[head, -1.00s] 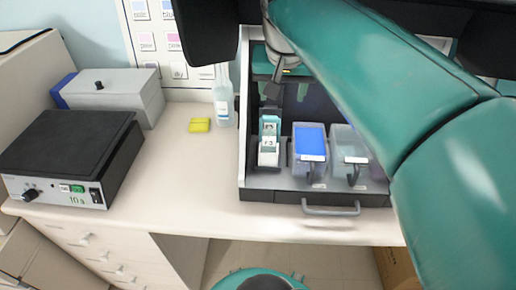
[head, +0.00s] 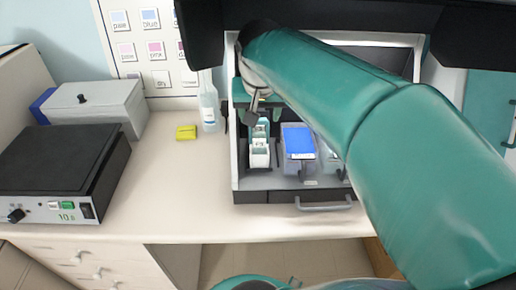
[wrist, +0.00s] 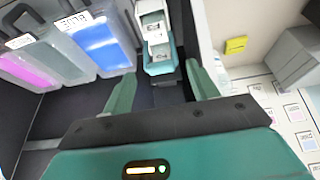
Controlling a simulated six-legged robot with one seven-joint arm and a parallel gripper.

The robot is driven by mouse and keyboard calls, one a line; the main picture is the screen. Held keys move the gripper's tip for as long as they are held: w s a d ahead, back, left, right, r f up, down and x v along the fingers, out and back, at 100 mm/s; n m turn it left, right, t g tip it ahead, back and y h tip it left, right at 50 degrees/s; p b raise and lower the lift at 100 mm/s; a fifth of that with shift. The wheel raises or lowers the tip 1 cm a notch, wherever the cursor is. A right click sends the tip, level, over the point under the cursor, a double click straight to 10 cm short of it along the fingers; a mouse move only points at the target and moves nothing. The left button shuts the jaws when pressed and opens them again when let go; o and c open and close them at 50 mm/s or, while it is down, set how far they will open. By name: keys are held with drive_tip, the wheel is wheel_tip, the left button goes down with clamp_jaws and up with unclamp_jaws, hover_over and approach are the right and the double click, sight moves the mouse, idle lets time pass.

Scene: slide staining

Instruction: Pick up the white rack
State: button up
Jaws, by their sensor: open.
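The white rack (head: 260,153) stands in the left part of the open black drawer unit (head: 236,180), with labels on its front and a teal part behind. It also shows at the top of the wrist view (wrist: 153,22). My gripper (wrist: 162,88) is open, its two teal fingers apart. The rack lies beyond the fingertips in that view, and nothing is between the fingers. In the head view my gripper is near the rack's back end, partly hidden by my arm.
A blue-filled container (head: 299,142) stands close right of the rack, with a clear one (head: 329,158) beyond it. A pink container (wrist: 28,68) shows in the wrist view. A bottle (head: 209,105) and yellow block (head: 186,132) stand left of the drawer unit. The counter's middle is clear.

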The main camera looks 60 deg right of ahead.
sight(259, 122)
drive_tip(key=x, duration=0.5)
drive_tip(key=shift+w+d, duration=0.1)
drive_tip(key=c, duration=1)
drive_tip(key=shift+c, duration=0.2)
